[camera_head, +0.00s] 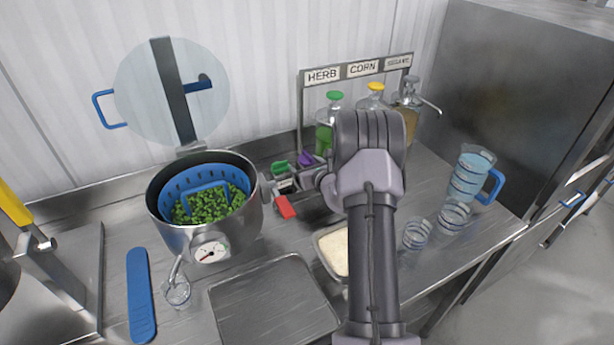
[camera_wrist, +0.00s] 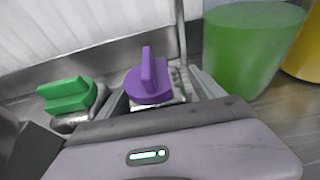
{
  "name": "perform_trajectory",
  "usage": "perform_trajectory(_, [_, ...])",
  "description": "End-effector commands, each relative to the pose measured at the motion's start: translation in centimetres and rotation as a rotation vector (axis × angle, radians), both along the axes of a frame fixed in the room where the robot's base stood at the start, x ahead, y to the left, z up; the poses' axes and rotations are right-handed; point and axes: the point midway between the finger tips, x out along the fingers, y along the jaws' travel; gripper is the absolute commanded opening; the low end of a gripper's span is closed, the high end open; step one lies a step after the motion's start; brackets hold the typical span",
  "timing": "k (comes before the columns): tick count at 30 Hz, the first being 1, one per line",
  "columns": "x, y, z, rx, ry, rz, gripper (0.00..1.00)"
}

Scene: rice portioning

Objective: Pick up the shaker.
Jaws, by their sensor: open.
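A small shaker with a purple finned cap (camera_wrist: 148,82) stands near the back wall, and its purple top also shows in the head view (camera_head: 306,158). A similar one with a green cap (camera_wrist: 67,95) stands to its left; it shows in the head view too (camera_head: 280,167). My gripper (camera_wrist: 160,88) is open, with one finger on each side of the purple-capped shaker. Whether the fingers touch it I cannot tell. The shaker's lower body is hidden behind my gripper housing.
A pot (camera_head: 180,235) with a blue basket of peas stands left, a red lever-like piece (camera_head: 285,207) beside it. Bottles, including a green one (camera_head: 323,138), stand behind my arm. A tray (camera_head: 272,305), a rice pan (camera_head: 335,250) and clear cups (camera_head: 416,233) lie in front.

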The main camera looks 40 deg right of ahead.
Motion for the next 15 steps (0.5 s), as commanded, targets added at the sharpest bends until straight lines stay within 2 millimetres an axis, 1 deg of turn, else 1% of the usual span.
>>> perform_trajectory(3, [-0.02,0.0,0.08,0.0,0.0,0.0,0.77])
perform_trajectory(4, [-0.02,0.02,0.08,0.0,0.0,0.0,0.75])
perform_trajectory(8, [-0.03,0.03,0.09,0.0,0.0,0.0,0.49])
perform_trajectory(9, [-0.03,0.03,0.09,0.0,0.0,0.0,0.41])
perform_trajectory(11, [-0.03,0.03,0.09,0.0,0.0,0.001,0.3])
perform_trajectory(12, [-0.04,0.03,0.1,0.0,0.0,0.001,0.22])
perform_trajectory(14, [-0.04,0.03,0.1,0.0,0.0,0.001,0.1])
perform_trajectory(15, [-0.04,0.03,0.1,0.0,0.0,0.001,0.02])
